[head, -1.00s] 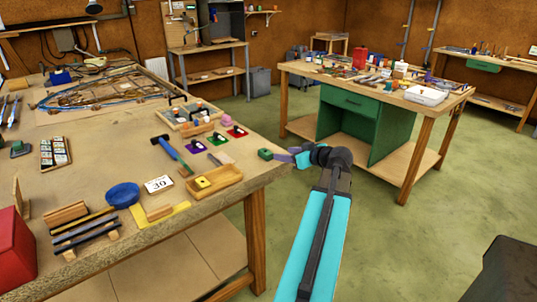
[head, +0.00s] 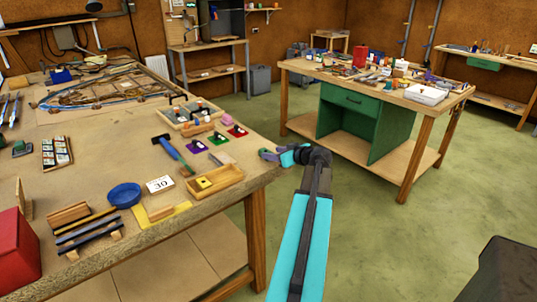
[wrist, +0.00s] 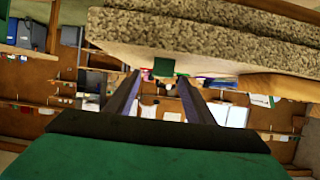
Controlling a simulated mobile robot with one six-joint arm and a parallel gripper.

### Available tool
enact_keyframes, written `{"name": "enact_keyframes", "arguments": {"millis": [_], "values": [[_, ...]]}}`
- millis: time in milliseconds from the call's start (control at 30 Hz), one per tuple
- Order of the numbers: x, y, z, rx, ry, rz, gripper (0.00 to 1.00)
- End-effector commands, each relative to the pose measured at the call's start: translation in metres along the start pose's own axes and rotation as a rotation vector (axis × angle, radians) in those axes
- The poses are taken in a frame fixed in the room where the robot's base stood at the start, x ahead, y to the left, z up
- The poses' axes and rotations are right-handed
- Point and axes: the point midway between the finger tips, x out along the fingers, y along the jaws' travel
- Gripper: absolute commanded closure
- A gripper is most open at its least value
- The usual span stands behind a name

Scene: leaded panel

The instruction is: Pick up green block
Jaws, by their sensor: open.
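The green block (wrist: 163,67) shows in the wrist view at the worktable's edge, between the far ends of my two fingers. My gripper (wrist: 160,82) is open, with a finger on each side of the block's line; I cannot tell whether either touches it.
A wooden tray with a yellow piece (head: 214,182), a blue hammer (head: 172,152) and coloured cards (head: 218,140) lie left of my gripper. A second bench with a green cabinet (head: 350,103) stands to the right. The floor between the tables is clear.

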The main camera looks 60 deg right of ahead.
Motion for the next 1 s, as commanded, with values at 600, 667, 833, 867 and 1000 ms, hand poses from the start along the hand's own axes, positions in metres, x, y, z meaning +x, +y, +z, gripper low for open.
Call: {"name": "enact_keyframes", "arguments": {"millis": [600,667,833,867,1000], "values": [[0.049,-0.002,-0.002,0.001,-0.001,0.0,0.52],[0.051,-0.002,-0.002,0.001,0.0,0.001,0.52],[0.051,-0.002,-0.001,0.001,0.0,0.002,0.52],[0.051,-0.002,-0.001,0.001,0.0,0.002,0.52],[0.051,-0.002,-0.001,0.001,0.0,0.002,0.52]]}}
